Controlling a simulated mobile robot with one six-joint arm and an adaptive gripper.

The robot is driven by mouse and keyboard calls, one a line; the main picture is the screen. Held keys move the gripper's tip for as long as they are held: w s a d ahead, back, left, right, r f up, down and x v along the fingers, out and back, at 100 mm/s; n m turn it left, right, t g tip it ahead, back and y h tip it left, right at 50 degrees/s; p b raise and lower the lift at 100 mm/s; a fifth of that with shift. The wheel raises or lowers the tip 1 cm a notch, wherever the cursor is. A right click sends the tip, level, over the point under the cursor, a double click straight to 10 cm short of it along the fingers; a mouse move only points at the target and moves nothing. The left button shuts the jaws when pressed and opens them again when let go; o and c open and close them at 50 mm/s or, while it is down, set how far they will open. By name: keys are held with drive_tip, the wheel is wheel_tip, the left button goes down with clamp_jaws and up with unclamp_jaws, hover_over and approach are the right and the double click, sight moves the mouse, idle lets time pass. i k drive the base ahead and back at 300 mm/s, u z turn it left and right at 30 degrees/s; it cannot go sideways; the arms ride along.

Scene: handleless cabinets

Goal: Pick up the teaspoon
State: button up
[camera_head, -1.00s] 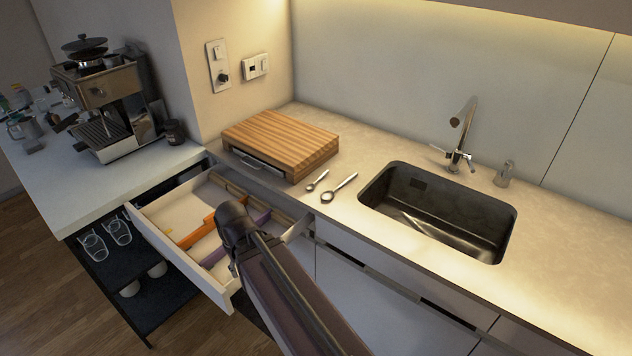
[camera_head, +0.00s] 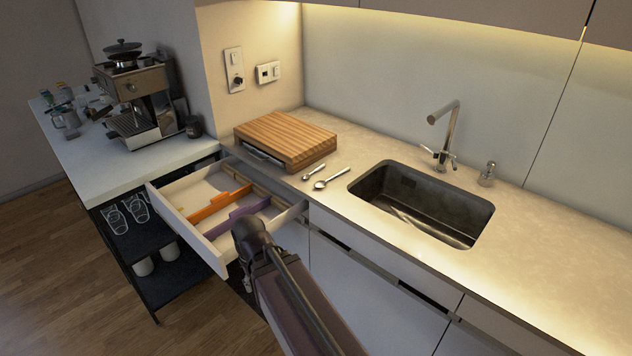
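Two metal spoons lie side by side on the countertop, between the wooden block and the sink. The smaller one, which looks like the teaspoon (camera_head: 314,172), is on the left. The larger spoon (camera_head: 332,179) is just to its right. My dark arm reaches up from the bottom of the picture, and its visible end is in front of the open drawer, below and left of the spoons. Nothing covers the spoons.
The open drawer (camera_head: 222,262) with orange and purple dividers juts out below the counter. A wooden block (camera_head: 285,137) stands behind the spoons. The sink (camera_head: 425,205) is to their right. A coffee machine (camera_head: 140,100) stands on the left counter. The counter right of the sink is clear.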

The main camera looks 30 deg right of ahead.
sight(305, 176)
drive_tip(key=k, duration=1.1)
drive_tip(key=z, duration=0.55)
drive_tip(key=i, duration=1.5)
